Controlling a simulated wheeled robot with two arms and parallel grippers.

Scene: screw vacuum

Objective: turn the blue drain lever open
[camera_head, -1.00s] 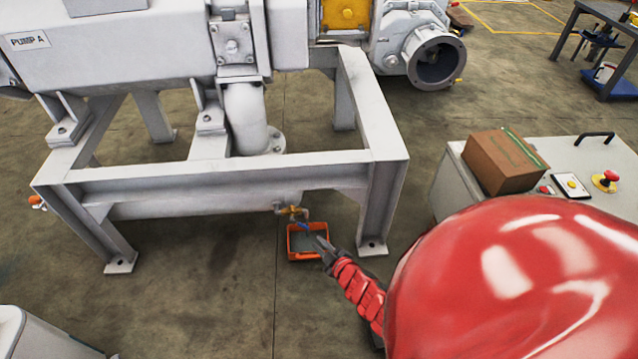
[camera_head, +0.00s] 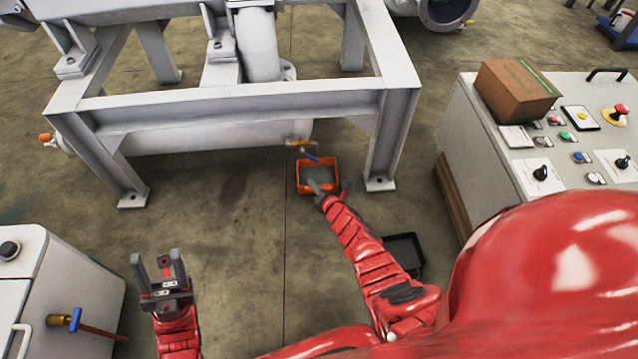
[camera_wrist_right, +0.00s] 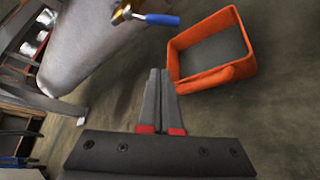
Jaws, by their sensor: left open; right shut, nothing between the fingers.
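The blue drain lever (camera_head: 312,158) sits on a small brass valve (camera_head: 298,142) under the grey pump frame's vessel. In the right wrist view the blue lever (camera_wrist_right: 162,20) points to the right from the brass valve (camera_wrist_right: 122,14). My right gripper (camera_head: 314,184) is beside the orange tray, below the lever in the picture. In the right wrist view its fingers (camera_wrist_right: 160,75) are closed together and empty, apart from the lever. My left gripper (camera_head: 160,262) is open and empty at the lower left, far from the valve.
An orange tray (camera_head: 334,188) stands on the floor under the valve. The frame leg (camera_head: 392,130) is right of it. A control cabinet (camera_head: 490,150) with a cardboard box (camera_head: 515,90) is at right. A black tray (camera_head: 405,248) lies near my right arm. A grey cabinet (camera_head: 50,270) is lower left.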

